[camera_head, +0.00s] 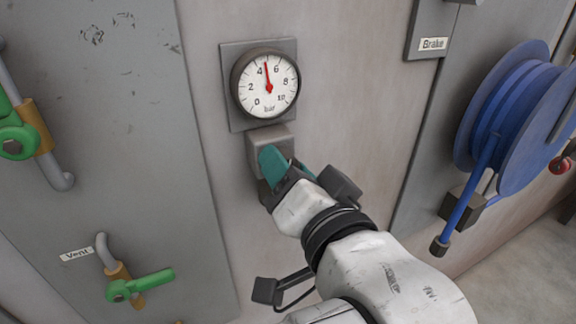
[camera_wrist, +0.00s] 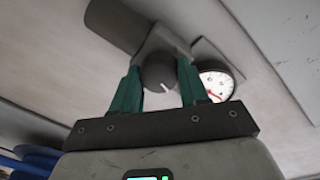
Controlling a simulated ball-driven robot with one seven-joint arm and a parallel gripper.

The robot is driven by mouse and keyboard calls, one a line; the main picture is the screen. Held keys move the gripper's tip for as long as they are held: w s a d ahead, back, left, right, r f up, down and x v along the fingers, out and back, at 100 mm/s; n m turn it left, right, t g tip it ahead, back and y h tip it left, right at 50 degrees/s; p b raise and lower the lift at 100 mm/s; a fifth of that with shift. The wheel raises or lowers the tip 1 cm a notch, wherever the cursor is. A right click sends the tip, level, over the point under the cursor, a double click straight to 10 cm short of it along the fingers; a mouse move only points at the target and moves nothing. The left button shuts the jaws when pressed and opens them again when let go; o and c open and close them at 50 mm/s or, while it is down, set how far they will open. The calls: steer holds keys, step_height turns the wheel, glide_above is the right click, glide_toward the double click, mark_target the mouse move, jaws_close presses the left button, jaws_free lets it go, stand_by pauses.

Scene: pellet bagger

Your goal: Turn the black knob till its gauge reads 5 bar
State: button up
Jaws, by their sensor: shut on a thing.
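The round gauge (camera_head: 267,85) is on a grey wall plate, marked in bar from 0 to 10. Its red needle stands between 4 and 6, at about 5. The gauge also shows partly behind a finger in the wrist view (camera_wrist: 218,84). The black knob (camera_wrist: 157,76), round with a white mark on its face, sits on a grey block below the gauge. My gripper (camera_head: 273,163) is at that block and hides the knob in the head view. In the wrist view its teal fingers are on either side of the knob, shut on it.
Green-handled valves stand at the left, one (camera_head: 140,286) beside a "Vent" label (camera_head: 76,254). A blue hose reel (camera_head: 520,110) is at the right, below a "Brake" label (camera_head: 433,44). The wall right of the gauge is bare.

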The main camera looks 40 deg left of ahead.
steer(key=o, duration=1.1)
steer(key=shift+c, duration=0.2)
steer(key=shift+d, duration=0.1)
